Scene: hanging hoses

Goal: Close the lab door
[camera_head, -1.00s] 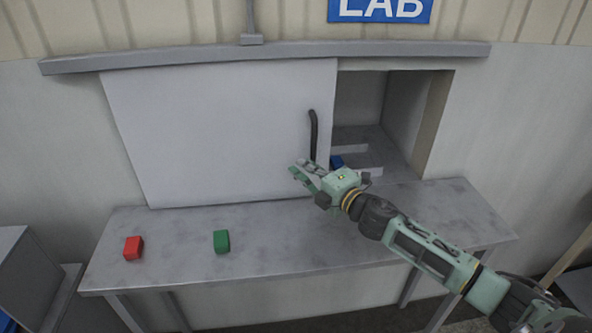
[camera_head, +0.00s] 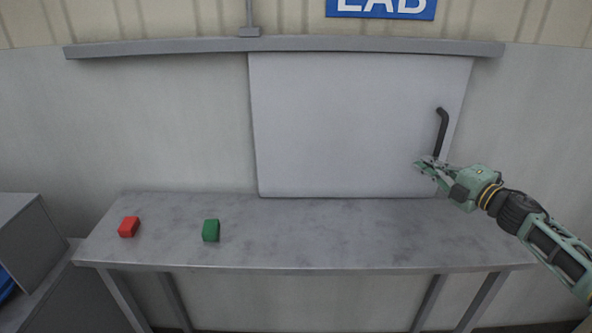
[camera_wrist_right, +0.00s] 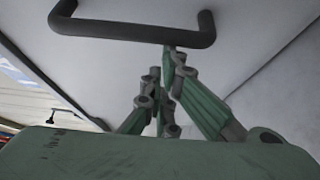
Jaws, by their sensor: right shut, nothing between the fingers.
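The lab door (camera_head: 345,125) is a light grey sliding panel hanging under a grey rail. It covers the wall opening, and no gap shows beside it in the head view. Its dark bar handle (camera_head: 442,133) is near its right edge and also shows in the right wrist view (camera_wrist_right: 130,31). My right gripper (camera_head: 420,165) is at the lower end of the handle, in front of the door. Its fingers are shut with nothing between them, close to the handle bar; I cannot tell whether they touch it. My left gripper is out of view.
A grey table (camera_head: 310,235) stands below the door. A red block (camera_head: 129,227) and a green block (camera_head: 211,230) lie on its left part. The rail (camera_head: 290,45) runs above, under a blue LAB sign (camera_head: 380,8). A grey box-like unit (camera_head: 30,240) stands at the far left.

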